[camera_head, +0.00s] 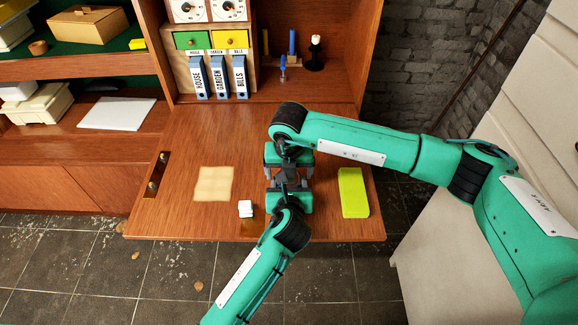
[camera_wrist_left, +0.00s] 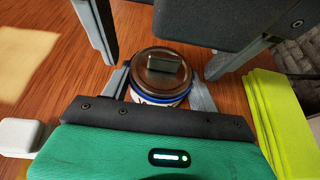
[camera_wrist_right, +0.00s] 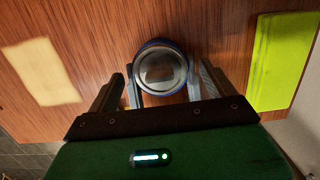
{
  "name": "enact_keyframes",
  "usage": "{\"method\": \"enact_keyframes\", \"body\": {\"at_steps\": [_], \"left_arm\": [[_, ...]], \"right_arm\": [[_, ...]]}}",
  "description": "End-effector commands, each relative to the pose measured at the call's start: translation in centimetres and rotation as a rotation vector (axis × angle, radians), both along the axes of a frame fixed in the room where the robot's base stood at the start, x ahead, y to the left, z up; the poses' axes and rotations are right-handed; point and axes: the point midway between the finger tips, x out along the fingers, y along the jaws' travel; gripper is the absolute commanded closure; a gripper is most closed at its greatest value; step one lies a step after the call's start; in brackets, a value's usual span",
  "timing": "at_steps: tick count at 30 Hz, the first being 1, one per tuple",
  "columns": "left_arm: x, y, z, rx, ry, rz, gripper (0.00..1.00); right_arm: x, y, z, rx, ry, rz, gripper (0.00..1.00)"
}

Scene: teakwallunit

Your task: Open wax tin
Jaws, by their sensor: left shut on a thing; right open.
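The wax tin (camera_wrist_left: 160,80) stands upright on the fold-down wooden desk. The lid is on the tin. The tin also shows in the right wrist view (camera_wrist_right: 160,70); in the head view the grippers mostly hide it. My left gripper (camera_wrist_left: 160,92) is shut on the tin's body, one finger on each side, from the near side. My right gripper (camera_wrist_right: 160,88) is open at the far side, its fingers apart around and above the tin, not gripping the lid.
A beige cloth (camera_head: 213,183) and a small white object (camera_head: 245,208) lie to the left. Binders (camera_head: 219,77) and small drawers stand at the back. The desk (camera_head: 190,140) has bare room at left and ends at its front edge.

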Motion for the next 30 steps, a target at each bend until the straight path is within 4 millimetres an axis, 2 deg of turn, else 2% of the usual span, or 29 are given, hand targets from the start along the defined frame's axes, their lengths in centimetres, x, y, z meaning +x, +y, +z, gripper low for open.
{"method": "enact_keyframes", "body": {"at_steps": [5, 11, 12, 23, 26, 30], "left_arm": [[0.0, 0.0, 0.0, 0.000, 0.000, 0.000, 0.80], [0.0, 0.0, 0.0, 0.000, 0.000, 0.000, 0.81], [0.0, 0.0, 0.0, 0.000, 0.000, 0.000, 0.81], [0.0, 0.0, 0.0, 0.000, 0.000, 0.000, 0.80], [0.0, 0.0, 0.0, 0.000, 0.000, 0.000, 0.80], [0.0, 0.0, 0.0, 0.000, 0.000, 0.000, 0.80]], "right_arm": [[0.0, 0.0, 0.0, 0.000, 0.000, 0.000, 0.14], [0.0, 0.0, 0.0, 0.000, 0.000, 0.000, 0.48], [0.0, 0.0, 0.0, 0.000, 0.000, 0.001, 0.15], [0.0, 0.0, 0.3, 0.001, -0.001, 0.001, 0.14], [-0.1, 0.1, 1.2, 0.002, -0.002, 0.001, 0.14], [-0.4, 0.1, 3.4, 0.003, -0.003, 0.003, 0.14]]}}
